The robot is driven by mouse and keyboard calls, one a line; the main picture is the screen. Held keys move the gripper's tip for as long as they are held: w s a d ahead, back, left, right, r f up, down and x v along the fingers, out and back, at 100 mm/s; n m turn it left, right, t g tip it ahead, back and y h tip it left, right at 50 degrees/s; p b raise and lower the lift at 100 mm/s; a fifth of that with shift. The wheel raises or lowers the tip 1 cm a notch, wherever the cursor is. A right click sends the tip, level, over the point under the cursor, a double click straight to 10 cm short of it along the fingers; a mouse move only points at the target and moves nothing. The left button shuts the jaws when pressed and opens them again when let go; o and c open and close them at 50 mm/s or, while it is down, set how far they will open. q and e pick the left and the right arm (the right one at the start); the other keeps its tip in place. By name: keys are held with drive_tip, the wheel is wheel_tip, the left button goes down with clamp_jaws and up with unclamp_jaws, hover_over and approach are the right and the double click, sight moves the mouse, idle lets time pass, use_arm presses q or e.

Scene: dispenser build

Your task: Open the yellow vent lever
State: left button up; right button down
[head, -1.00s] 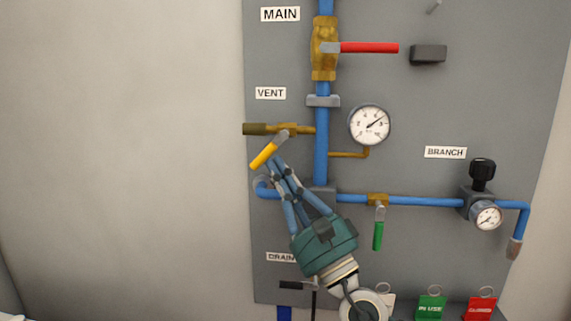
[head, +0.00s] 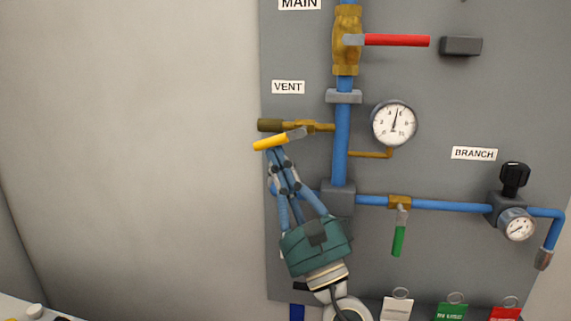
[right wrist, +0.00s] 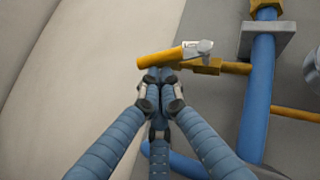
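The vent lever has a yellow handle (head: 271,143) and sits on the brass vent valve (head: 314,127) under the VENT label (head: 288,87). The handle points left and slightly down, nearly in line with the brass vent pipe. My right gripper (head: 277,150) reaches up from below with its fingers together, the tips at the handle's underside. In the right wrist view the fingertips (right wrist: 160,76) meet just under the yellow handle (right wrist: 165,58), which lies across above them; nothing shows between them. My left gripper is not in view.
A round gauge (head: 394,123) stands right of the blue pipe (head: 342,140). The red main lever (head: 396,40) is above and the green lever (head: 398,240) lower right. Clipped tags (head: 451,309) hang at the bottom. The wall to the left is clear.

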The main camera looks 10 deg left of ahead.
drive_tip(key=shift+a+r, duration=0.4)
drive_tip(key=shift+a+r+p, duration=0.15)
drive_tip(key=shift+a+p, duration=0.05)
drive_tip(key=shift+p, duration=0.15)
idle(0.9)
idle(0.6)
drive_tip(key=v, duration=1.2)
